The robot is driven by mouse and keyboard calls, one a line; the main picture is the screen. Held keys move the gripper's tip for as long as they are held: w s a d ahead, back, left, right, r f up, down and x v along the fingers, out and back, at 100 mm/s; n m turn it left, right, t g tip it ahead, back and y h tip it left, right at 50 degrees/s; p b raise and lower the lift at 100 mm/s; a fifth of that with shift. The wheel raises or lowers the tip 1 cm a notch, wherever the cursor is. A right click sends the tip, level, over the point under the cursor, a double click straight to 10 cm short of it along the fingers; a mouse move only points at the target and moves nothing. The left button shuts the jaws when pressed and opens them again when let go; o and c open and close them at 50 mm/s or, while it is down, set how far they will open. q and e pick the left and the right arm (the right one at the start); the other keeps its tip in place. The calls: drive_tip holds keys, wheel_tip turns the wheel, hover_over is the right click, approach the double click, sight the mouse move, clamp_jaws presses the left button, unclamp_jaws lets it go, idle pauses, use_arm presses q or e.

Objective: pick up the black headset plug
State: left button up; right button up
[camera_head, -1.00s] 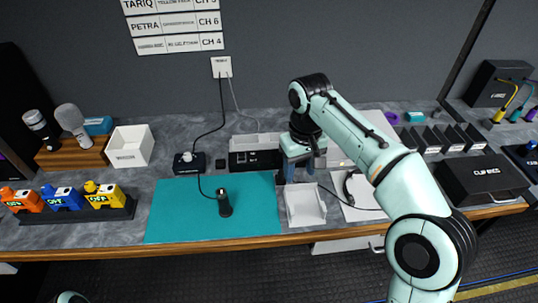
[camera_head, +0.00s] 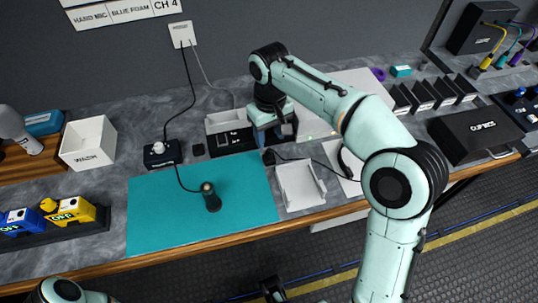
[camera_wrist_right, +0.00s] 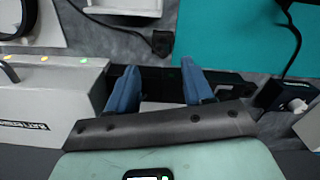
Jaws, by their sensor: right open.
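The black headset plug (camera_wrist_right: 162,42) lies on the grey worktop at the end of a black cable, near the corner of the teal mat. In the head view the plug (camera_head: 268,157) is a small dark shape just in front of my right gripper (camera_head: 272,138). In the right wrist view my right gripper (camera_wrist_right: 158,72) has its two blue fingers apart with nothing held between them. The plug lies beyond the fingertips, not between them. The cable runs toward the black headset (camera_head: 347,165).
The teal mat (camera_head: 150,215) holds a black microphone-like object (camera_head: 210,197). A white tray (camera_head: 298,187) stands right of the mat. A black panel (camera_wrist_right: 232,78) runs behind the fingers. A white box (camera_wrist_right: 45,115) and a black box with a white knob (camera_wrist_right: 285,95) flank them.

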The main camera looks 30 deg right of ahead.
sight(269, 149)
drive_tip(key=f, duration=0.1)
drive_tip(key=f+b, duration=0.1)
drive_tip(key=f, duration=0.2)
drive_tip(key=shift+s+a+f, duration=0.1)
drive_tip(key=shift+s+a, duration=0.1)
drive_tip(key=shift+s, duration=0.05)
drive_tip(key=shift+f, duration=0.6)
clamp_jaws()
